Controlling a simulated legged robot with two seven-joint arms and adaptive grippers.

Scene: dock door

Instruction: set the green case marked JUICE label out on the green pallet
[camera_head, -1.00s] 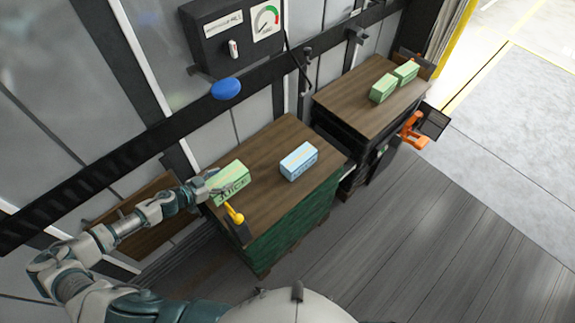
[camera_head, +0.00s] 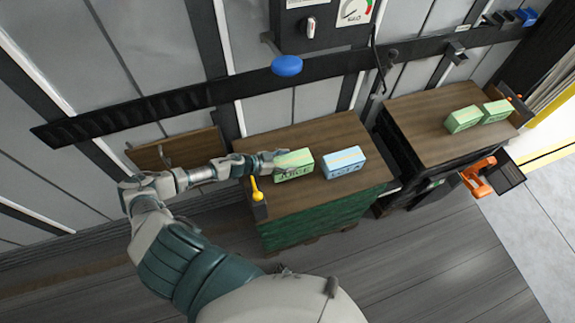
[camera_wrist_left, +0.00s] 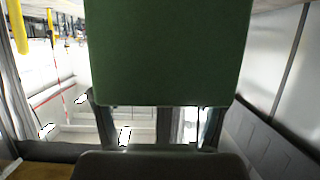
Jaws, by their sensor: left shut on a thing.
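The green case marked JUICE (camera_head: 294,165) is in my left gripper (camera_head: 272,163), which is shut on it from its left side. The case is at the left part of the wooden top of the green pallet (camera_head: 318,215), left of a light blue case (camera_head: 343,162) with a small gap between them. I cannot tell whether the green case touches the top. In the left wrist view the case's plain green face (camera_wrist_left: 168,52) fills the upper middle, and its lettering is hidden. My right gripper is not in view.
A yellow-knobbed lever (camera_head: 256,189) stands at the pallet's left edge. A second, dark stack (camera_head: 440,145) on the right bears two green cases (camera_head: 463,119). An orange handle (camera_head: 478,178) sits at its front. A black rail with a blue knob (camera_head: 287,65) runs along the wall behind.

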